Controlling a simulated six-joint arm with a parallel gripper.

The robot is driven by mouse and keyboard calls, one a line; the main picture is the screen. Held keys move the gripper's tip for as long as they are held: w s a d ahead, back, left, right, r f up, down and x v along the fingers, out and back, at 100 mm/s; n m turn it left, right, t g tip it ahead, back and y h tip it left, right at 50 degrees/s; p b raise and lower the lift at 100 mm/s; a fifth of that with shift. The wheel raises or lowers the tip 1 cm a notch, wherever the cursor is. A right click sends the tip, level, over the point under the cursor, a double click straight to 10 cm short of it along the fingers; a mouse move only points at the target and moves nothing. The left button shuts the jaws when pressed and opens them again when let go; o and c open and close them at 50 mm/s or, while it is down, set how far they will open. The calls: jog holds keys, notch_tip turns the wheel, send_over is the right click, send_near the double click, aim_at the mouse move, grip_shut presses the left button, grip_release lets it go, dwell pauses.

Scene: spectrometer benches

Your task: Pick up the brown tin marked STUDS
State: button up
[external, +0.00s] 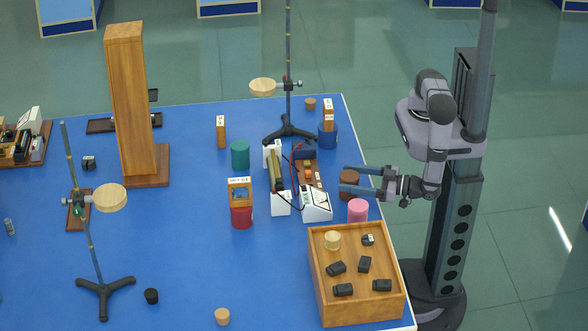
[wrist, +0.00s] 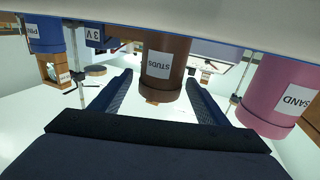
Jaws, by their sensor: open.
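The brown tin (wrist: 157,52) shows in the wrist view, which is upside down, with a white label reading STUDS. It stands at the table's right side in the external view (external: 349,177), partly covered by my fingers. My gripper (external: 343,179) is open and reaches in level from the right at the tin. In the wrist view my gripper (wrist: 160,77) has one finger on each side of the tin, and the right fingertip looks very close to its side. I cannot tell whether either finger touches it.
A pink tin marked SAND (wrist: 281,90) stands close by, also in the external view (external: 358,211). White instruments (external: 316,204) stand left of the brown tin. A wooden tray (external: 316,268) with several black pieces lies in front. A blue tin (external: 327,140) stands behind.

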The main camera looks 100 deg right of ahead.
jog(key=shift+w+d, duration=0.1)
jog(key=shift+w, duration=0.15)
jog(key=c, duration=1.2)
jog(key=shift+r, duration=0.1)
jog(key=shift+r+b, duration=0.3)
jog(key=shift+r, duration=4.6)
